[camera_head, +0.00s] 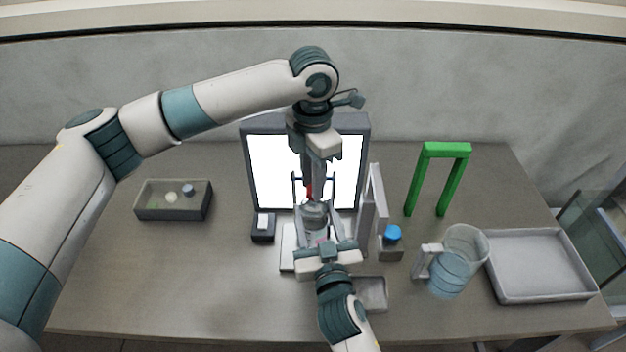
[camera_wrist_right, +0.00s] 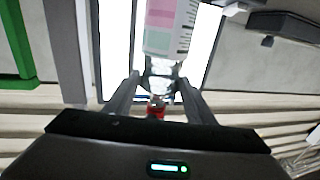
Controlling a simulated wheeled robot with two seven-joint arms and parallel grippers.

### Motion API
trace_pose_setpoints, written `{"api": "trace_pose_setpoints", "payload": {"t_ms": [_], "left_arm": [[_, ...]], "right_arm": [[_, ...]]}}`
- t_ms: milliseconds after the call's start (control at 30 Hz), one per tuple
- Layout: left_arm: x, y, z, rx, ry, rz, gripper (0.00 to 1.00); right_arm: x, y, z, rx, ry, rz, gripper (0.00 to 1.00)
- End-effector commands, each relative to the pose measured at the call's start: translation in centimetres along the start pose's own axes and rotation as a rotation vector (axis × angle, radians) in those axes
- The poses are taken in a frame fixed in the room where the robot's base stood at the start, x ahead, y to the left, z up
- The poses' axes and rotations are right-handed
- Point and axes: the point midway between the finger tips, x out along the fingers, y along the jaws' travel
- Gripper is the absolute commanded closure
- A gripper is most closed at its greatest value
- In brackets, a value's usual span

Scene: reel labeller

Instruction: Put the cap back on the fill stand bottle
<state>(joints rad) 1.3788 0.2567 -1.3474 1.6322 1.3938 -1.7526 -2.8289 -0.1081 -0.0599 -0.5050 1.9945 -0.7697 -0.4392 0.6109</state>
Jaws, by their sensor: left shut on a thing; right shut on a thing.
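A clear bottle (camera_head: 313,214) stands in front of the lit white panel, partly hidden by both grippers. In the right wrist view, it shows a pink and green graduated label (camera_wrist_right: 165,28) and a narrower neck. My right gripper (camera_head: 322,228) is shut on the bottle, with its fingers either side near the neck (camera_wrist_right: 159,88). My left gripper (camera_head: 309,182) points down above the bottle and is shut on a small red cap (camera_head: 309,191). Red also shows beyond the neck in the right wrist view (camera_wrist_right: 156,109). Whether the cap touches the neck is unclear.
A grey upright frame (camera_head: 367,226) and blue-capped bottle (camera_head: 392,236) stand just right. Further right are a green arch (camera_head: 446,151), a clear jug (camera_head: 462,262) and an empty tray (camera_head: 543,294). A box of small items (camera_head: 173,213) is left. The front-left table is clear.

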Motion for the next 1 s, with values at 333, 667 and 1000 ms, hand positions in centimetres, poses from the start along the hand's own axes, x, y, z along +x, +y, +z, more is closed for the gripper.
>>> {"api": "trace_pose_setpoints", "payload": {"t_ms": [333, 667, 1000], "left_arm": [[-0.1, 0.1, 0.0, 0.015, -0.002, 0.003, 0.7], [-0.1, 0.1, 0.0, 0.015, -0.001, 0.001, 0.58], [-2.7, 0.1, 0.1, 0.016, -0.002, 0.002, 0.58]], "right_arm": [[0.0, 0.0, 0.1, -0.001, -0.002, 0.0, 1.0], [0.0, 0.0, 0.1, -0.001, -0.002, 0.0, 1.0], [0.0, 0.0, 0.1, 0.0, -0.002, 0.0, 1.0]]}}
